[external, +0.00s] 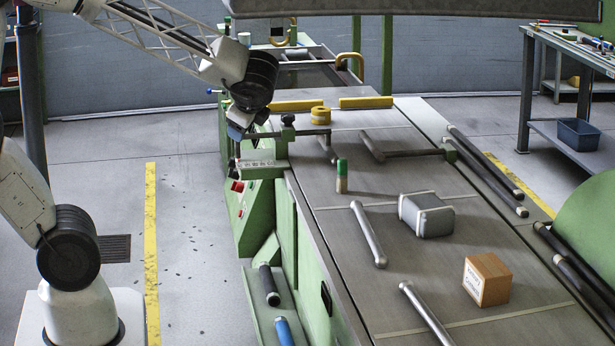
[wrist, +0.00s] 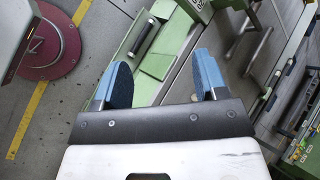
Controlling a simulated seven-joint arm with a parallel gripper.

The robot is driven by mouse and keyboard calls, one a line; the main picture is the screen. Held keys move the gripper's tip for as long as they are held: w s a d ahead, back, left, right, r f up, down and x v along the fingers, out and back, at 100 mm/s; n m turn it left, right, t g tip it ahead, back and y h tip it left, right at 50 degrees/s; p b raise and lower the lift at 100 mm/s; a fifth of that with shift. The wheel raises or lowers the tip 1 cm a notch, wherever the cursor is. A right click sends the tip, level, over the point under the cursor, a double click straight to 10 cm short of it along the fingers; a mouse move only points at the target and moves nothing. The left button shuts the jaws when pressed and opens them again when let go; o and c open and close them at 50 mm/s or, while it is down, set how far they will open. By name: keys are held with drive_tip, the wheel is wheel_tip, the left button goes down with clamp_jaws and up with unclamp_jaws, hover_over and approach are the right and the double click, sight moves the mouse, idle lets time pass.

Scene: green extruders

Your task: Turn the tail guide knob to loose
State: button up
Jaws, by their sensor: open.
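A dark knob (external: 288,120) stands on a horizontal rod at the left edge of the machine bed in the external view. It looks like the tail guide knob, but I see no label naming it and cannot read its setting. My gripper (external: 247,126) is just left of this knob, apart from it, above the green machine side. In the wrist view my gripper (wrist: 161,76) has its two blue-padded fingers spread wide with nothing between them. I cannot make out the knob in the wrist view.
A panel with a red switch (external: 237,187) sits below my gripper. Floor at left is open.

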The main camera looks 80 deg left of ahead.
drive_tip(key=shift+a, duration=0.1)
drive_tip(key=m+t+y, duration=0.3)
drive_tip(key=m+y, duration=0.3)
approach(285, 119)
drive_tip(key=s+d+r, duration=0.3)
drive_tip(key=s+r, duration=0.1)
drive_tip(key=s, duration=0.3)
drive_tip(key=shift+w+a+f+m+t+y, duration=0.1)
drive_tip(key=shift+w+a+f+m+t, duration=0.95)
drive_tip(key=shift+m, duration=0.8)
drive_tip(key=shift+w+a+f+m+t+y, duration=0.1)
drive_tip(key=shift+w+a+f+m+t, duration=0.55)
drive_tip(key=shift+a+f+m+t, duration=0.85)
drive_tip(key=shift+w+a+f+m+t+y, duration=0.1)
drive_tip(key=shift+w+a+f+m+t, duration=1)
drive_tip(key=shift+m, duration=1.15)
drive_tip(key=shift+s+a+r+t, duration=0.15)
drive_tip(key=shift+s+a+t, duration=0.05)
drive_tip(key=shift+s+t, duration=0.05)
drive_tip(key=shift+x, duration=3.9)
